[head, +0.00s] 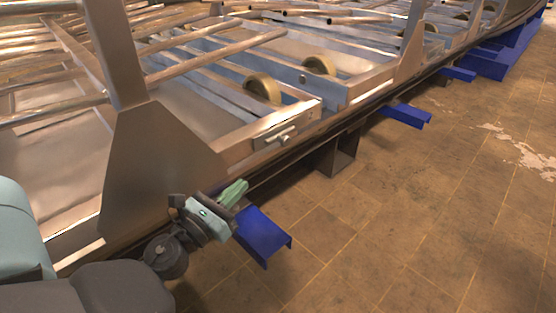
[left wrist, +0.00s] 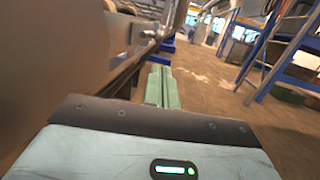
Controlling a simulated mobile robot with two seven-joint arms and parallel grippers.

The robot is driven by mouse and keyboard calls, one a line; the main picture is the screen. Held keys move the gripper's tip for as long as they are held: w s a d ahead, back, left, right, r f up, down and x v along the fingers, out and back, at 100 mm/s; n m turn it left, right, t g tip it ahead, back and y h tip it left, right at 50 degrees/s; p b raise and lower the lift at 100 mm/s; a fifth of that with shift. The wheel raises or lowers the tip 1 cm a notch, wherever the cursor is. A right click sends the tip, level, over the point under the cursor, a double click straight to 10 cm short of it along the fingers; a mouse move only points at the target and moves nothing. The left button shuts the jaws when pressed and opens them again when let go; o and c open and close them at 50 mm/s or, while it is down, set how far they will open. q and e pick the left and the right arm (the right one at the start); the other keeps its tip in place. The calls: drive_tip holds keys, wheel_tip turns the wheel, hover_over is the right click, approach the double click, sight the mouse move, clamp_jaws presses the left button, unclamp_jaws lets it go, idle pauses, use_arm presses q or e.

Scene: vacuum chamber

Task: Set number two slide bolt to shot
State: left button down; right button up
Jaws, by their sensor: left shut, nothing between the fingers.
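A small silver slide bolt (head: 278,136) with a short handle sits on the outer face of the metal frame, near the middle of the head view. I see no number on it and cannot tell its setting. What seems to be the same bolt shows small in the left wrist view (left wrist: 148,33), beyond the fingers. My left gripper (head: 235,191), with green fingers, is shut and empty. It is in front of the frame, below and left of the bolt and apart from it. Its closed fingers show in the left wrist view (left wrist: 161,88). My right gripper is not in view.
A broad metal upright plate (head: 155,165) stands left of the bolt. Blue brackets (head: 262,236) (head: 405,114) stick out under the frame, one close by my left gripper. Rollers (head: 262,88) lie inside the frame. The tiled floor (head: 400,220) to the right is clear.

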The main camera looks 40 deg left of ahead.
sight(283, 145)
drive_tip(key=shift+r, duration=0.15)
use_arm(q)
drive_tip(key=shift+w, duration=0.15)
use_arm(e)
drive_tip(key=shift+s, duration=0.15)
